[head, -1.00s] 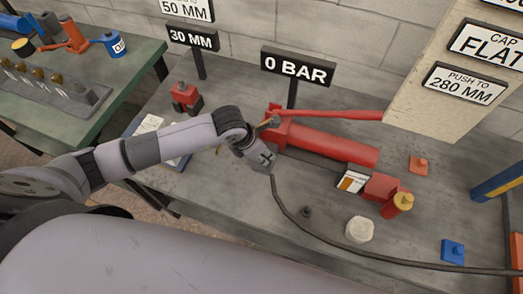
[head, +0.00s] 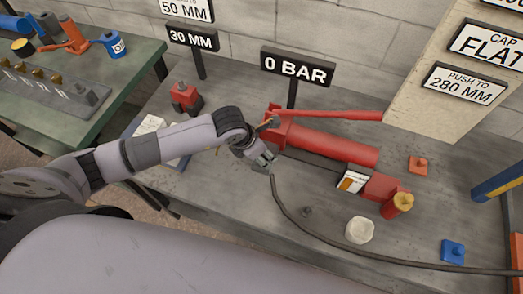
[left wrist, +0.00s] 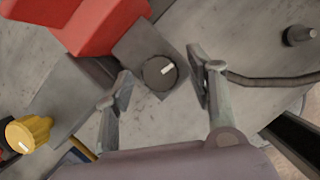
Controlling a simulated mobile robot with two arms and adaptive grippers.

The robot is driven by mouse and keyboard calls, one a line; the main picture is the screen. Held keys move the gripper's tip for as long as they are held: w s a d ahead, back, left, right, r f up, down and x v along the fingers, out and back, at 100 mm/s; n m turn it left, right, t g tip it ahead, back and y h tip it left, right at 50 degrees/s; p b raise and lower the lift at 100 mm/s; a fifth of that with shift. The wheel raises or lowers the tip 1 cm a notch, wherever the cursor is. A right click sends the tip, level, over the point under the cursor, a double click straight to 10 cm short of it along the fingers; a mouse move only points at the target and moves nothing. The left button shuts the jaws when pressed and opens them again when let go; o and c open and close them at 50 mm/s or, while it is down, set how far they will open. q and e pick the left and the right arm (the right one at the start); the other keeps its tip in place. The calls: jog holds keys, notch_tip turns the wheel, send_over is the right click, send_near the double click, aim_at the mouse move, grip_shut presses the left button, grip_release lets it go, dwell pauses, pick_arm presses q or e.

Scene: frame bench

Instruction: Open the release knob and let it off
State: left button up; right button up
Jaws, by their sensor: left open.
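The release knob (left wrist: 160,72) is a dark round knob with a white mark, on a grey block (left wrist: 140,45) at the end of the red pump body (left wrist: 95,22). The red hand pump (head: 325,145) lies on the bench in the head view, with its long red handle above it. My left gripper (head: 265,163) is by the pump's left end. In the left wrist view my left gripper (left wrist: 163,82) is open, one finger on each side of the knob; contact is not clear. In the head view my gripper and arm hide the knob. My right gripper is not in view.
A black hose (head: 300,225) runs across the bench. A sign (head: 297,66) reading 0 BAR stands behind the pump. A white cap (head: 360,230), a blue block (head: 452,251) and a red block (head: 419,165) lie to the right. The bench front is mostly clear.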

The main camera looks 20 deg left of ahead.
pick_arm(q)
jog(key=v, duration=1.2)
dwell(0.3)
